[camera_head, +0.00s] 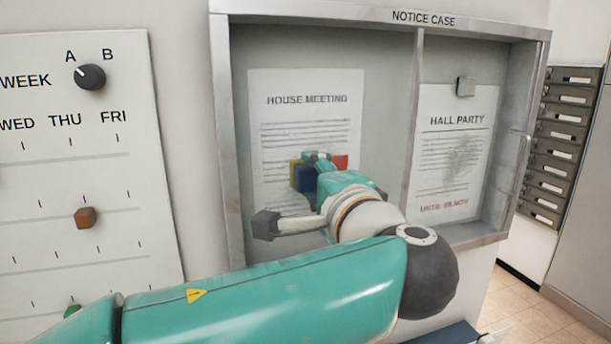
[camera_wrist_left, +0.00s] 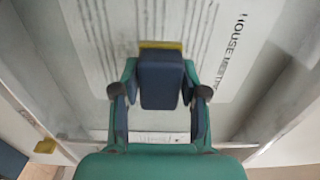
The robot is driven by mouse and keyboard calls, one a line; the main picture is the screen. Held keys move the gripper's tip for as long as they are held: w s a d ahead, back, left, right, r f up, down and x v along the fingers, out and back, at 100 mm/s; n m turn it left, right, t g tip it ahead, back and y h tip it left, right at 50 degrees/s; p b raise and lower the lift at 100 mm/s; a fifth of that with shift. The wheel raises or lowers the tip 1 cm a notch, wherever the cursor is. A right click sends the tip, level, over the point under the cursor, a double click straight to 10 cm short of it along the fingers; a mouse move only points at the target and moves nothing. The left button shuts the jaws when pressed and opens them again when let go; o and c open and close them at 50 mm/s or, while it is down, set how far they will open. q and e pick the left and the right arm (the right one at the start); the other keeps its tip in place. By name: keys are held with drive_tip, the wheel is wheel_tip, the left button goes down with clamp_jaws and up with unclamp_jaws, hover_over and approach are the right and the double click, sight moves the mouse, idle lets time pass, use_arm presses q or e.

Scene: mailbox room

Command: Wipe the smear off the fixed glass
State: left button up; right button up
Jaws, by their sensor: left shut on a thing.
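The notice case (camera_head: 395,12) hangs on the wall with a left and a right section. A grey smear (camera_head: 462,160) shows over the "HALL PARTY" sheet (camera_head: 445,205) on the right. My left gripper (camera_head: 320,172) is in front of the "HOUSE MEETING" sheet (camera_head: 305,85) on the left. It is shut on a dark blue block with a yellow edge (camera_head: 303,177). In the left wrist view the block (camera_wrist_left: 161,82) sits between both fingers (camera_wrist_left: 160,95), its yellow edge towards the sheet. Whether it touches the glass cannot be told. My right gripper is not in view.
A grey upright (camera_head: 411,130) divides the case. A small grey block (camera_head: 465,86) sits at the right section's top, and a handle (camera_head: 520,165) at its right side. A white week board (camera_head: 70,180) with a knob is at left. Dark mailboxes (camera_head: 565,130) stand at right.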

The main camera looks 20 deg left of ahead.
sight(334, 163)
use_arm(q)
drive_tip(key=shift+w+d+p, duration=0.5)
drive_tip(key=shift+w+d, duration=0.1)
drive_tip(key=shift+d, duration=0.3)
drive_tip(key=shift+w+d+p, duration=0.55)
drive_tip(key=shift+w+d, duration=0.1)
drive_tip(key=shift+d, duration=0.25)
drive_tip(key=shift+w+d+p, duration=0.5)
drive_tip(key=shift+w+d, duration=0.1)
drive_tip(key=shift+d, duration=0.3)
drive_tip(key=shift+r+p, duration=0.55)
drive_tip(key=shift+r, duration=0.3)
drive_tip(key=shift+s+a+f+b, duration=0.25)
drive_tip(key=shift+s+a+b, duration=0.25)
drive_tip(key=shift+a+b, duration=0.4)
drive_tip(key=shift+s+a+r+b, duration=0.15)
drive_tip(key=shift+s+a+b, duration=0.4)
drive_tip(key=shift+a, duration=0.1)
drive_tip(key=shift+s+a+b, duration=0.4)
drive_tip(key=shift+a+b, duration=0.2)
drive_tip(key=shift+s+a+b, duration=0.55)
drive_tip(key=shift+a, duration=0.25)
drive_tip(key=shift+s+a+b, duration=0.4)
drive_tip(key=shift+a+b, duration=0.1)
drive_tip(key=shift+a, duration=0.1)
drive_tip(key=shift+s+a+b, duration=0.4)
drive_tip(key=shift+s+a, duration=0.15)
drive_tip(key=shift+a, duration=0.3)
drive_tip(key=shift+s+d, duration=0.1)
